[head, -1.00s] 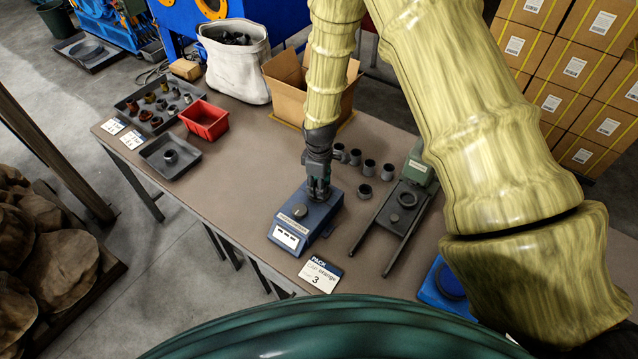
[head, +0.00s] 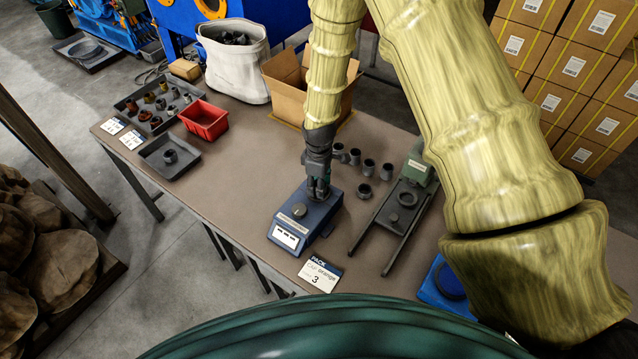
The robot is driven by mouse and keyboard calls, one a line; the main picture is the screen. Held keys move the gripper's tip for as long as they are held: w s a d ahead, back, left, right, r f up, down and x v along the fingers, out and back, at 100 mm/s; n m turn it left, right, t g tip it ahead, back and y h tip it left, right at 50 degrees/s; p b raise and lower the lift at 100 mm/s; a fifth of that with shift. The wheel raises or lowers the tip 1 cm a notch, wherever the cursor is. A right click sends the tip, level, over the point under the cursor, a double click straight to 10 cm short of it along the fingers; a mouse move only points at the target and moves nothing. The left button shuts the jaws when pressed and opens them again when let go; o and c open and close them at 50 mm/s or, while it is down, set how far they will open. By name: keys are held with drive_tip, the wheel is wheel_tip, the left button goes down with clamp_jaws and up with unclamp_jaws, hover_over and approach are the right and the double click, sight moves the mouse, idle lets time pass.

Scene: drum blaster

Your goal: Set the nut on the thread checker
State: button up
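A blue boxy device (head: 318,221) with a label, a white display panel and a round grey disc (head: 298,210) on top stands near the table's front edge. It looks like the thread checker, but its label is too small to read. My gripper (head: 318,193) points down at the back of this device, behind and slightly right of the disc. The fingertips are small and dark, so I cannot tell whether they are open or hold a nut, or whether they touch the device. A dark ring (head: 364,191), possibly a nut, lies on the table to the right.
Several dark cups (head: 369,167) stand behind the ring. A green machine (head: 418,168) with two dark rails is on the right. A red bin (head: 205,120), a parts tray (head: 130,103) and a dark tray (head: 152,163) are on the left. A cardboard box (head: 283,83) stands behind. The table centre-left is clear.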

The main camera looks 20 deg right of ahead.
drive_tip(key=shift+f, duration=0.5)
drive_tip(key=o, duration=0.9)
drive_tip(key=shift+r, duration=0.1)
drive_tip(key=shift+r+p, duration=2.95)
drive_tip(key=shift+r, duration=2.45)
